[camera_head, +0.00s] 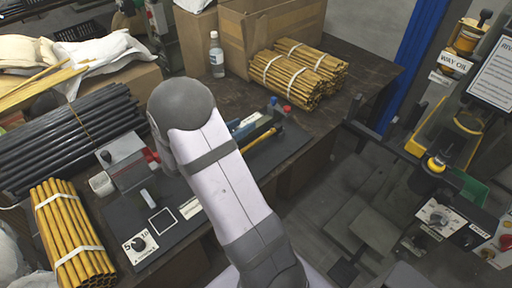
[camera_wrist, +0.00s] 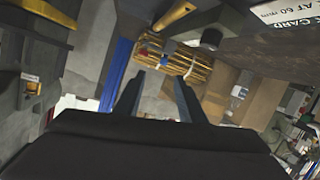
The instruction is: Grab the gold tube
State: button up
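Gold tubes lie in strapped bundles on the dark bench. One gold bundle (camera_head: 72,240) is at the front left in the head view, tied with white bands. Stacked gold bundles (camera_head: 298,75) lie at the back right, beside a cardboard box. Gold bundles (camera_wrist: 178,61) also show in the wrist view, beyond my fingertips. My gripper (camera_wrist: 158,76) is open, with nothing seen between its two dark fingers. It is apart from the tubes. In the head view my arm hides the gripper and part of the bench.
A bundle of black tubes (camera_head: 65,140) lies at the left. A small grey press (camera_head: 128,160) and a control panel (camera_head: 150,225) stand mid-bench. A bottle (camera_head: 216,55) and cardboard boxes (camera_head: 235,30) are behind. Yellow machinery (camera_head: 455,140) stands at the right, across a floor gap.

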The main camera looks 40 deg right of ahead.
aim_at(252, 144)
jog(key=f+m+b, duration=0.1)
jog(key=f, duration=0.1)
jog(key=f+m+g+b, duration=0.1)
jog(key=f, duration=0.1)
jog(key=f+m+g+y+b, duration=0.1)
jog(key=f, duration=0.1)
jog(key=shift+s+a+f+m+b, duration=0.2)
jog(key=shift+s+f+m+b, duration=0.1)
jog(key=shift+f+m, duration=0.1)
jog(key=shift+a+f+m+g, duration=0.15)
jog(key=shift+f+m+g, duration=0.25)
jog(key=shift+f+m, duration=0.1)
jog(key=shift+x, duration=1.05)
jog(key=shift+f+b+x, duration=0.25)
jog(key=shift+b+x, duration=0.15)
jog(key=shift+x, duration=1.5)
jog(key=shift+s+d+f, duration=0.15)
jog(key=shift+d+f, duration=0.15)
jog(key=shift+d, duration=0.25)
grip_shut()
